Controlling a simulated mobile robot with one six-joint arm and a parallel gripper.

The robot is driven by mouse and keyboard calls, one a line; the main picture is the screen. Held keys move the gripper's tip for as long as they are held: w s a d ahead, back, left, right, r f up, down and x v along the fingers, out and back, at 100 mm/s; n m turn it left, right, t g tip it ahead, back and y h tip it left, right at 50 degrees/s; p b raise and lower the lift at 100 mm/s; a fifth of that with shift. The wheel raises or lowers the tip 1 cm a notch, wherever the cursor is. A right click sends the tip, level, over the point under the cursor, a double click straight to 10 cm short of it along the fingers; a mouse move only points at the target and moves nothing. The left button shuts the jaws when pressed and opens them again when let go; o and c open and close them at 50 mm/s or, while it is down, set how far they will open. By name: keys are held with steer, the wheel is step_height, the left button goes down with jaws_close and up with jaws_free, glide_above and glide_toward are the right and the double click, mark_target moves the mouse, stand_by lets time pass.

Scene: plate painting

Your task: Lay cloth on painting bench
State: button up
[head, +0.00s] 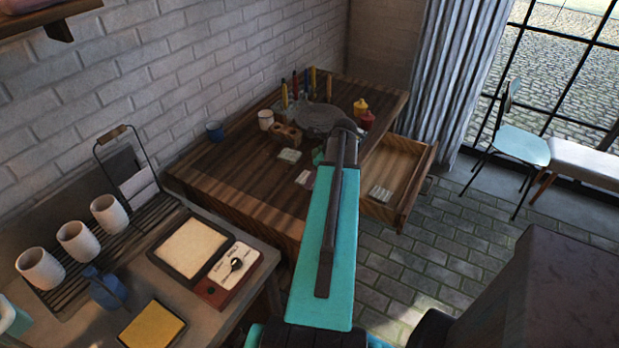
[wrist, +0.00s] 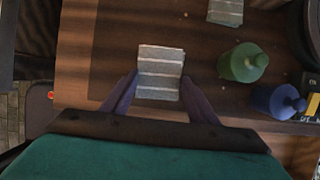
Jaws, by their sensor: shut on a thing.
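The cloth (wrist: 160,72) is a small grey, white-striped piece, flat between the two fingers of my gripper (wrist: 160,78) in the wrist view. The gripper is shut on it by its sides. Below it is the dark wooden top of the painting bench (head: 225,165), which also fills much of the wrist view (wrist: 90,50); whether the cloth touches the wood I cannot tell. Another striped cloth (wrist: 226,12) lies on the bench farther up. In the head view my arm hides most of the gripper.
An open drawer (head: 405,160) at the bench's right holds a striped piece (head: 381,193). Small bottles, yellow (head: 361,106) and red (head: 367,120), stand near the bench's right edge. A round grey plate (head: 315,118) and tools stand behind. The bench's left part is mostly clear.

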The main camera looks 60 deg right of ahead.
steer(key=shift+w+d+f+p, duration=0.1)
steer(key=shift+w+d+p, duration=0.05)
steer(key=shift+w, duration=0.6)
steer(key=shift+w+d+p, duration=0.1)
steer(key=shift+w+p, duration=0.05)
steer(key=shift+w, duration=0.55)
steer(key=shift+f, duration=0.1)
steer(key=shift+f+p, duration=0.75)
steer(key=shift+f, duration=0.95)
steer(key=shift+f, duration=0.1)
steer(key=o, duration=1)
steer(key=shift+o, duration=0.2)
steer(key=shift+b+v, duration=1.35)
steer(key=shift+v, duration=4.8)
